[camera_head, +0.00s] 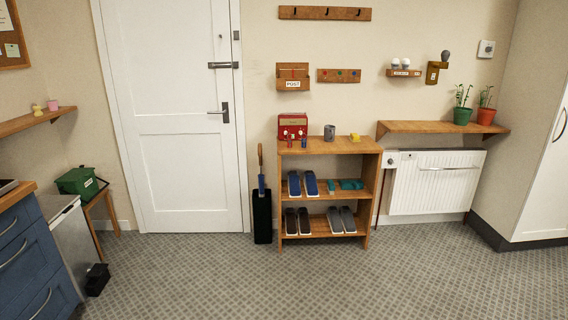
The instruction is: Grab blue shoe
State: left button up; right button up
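A pair of blue shoes stands side by side on the middle shelf of a wooden rack, at its left; the left blue shoe (294,184) and the right blue shoe (311,183) point their toes outward. The wooden shoe rack (345,147) stands against the wall, right of the white door. Neither of my grippers shows in the head view.
Dark shoes (297,221) and grey shoes (341,219) fill the bottom shelf; small teal items (351,184) lie right of the blue shoes. A black umbrella stand (262,217) is left of the rack, a radiator (435,183) right. The carpet (300,285) in front is clear.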

aim_at(293, 181)
jog(key=i+z, duration=0.25)
jog(key=i, duration=0.3)
jog(key=i+z, duration=0.25)
jog(key=i, duration=0.35)
jog(key=i+j+z, duration=0.1)
jog(key=i+z, duration=0.2)
jog(key=i, duration=1.2)
jog(key=i+l, duration=0.1)
jog(key=i, duration=0.85)
jog(key=j+u, duration=0.05)
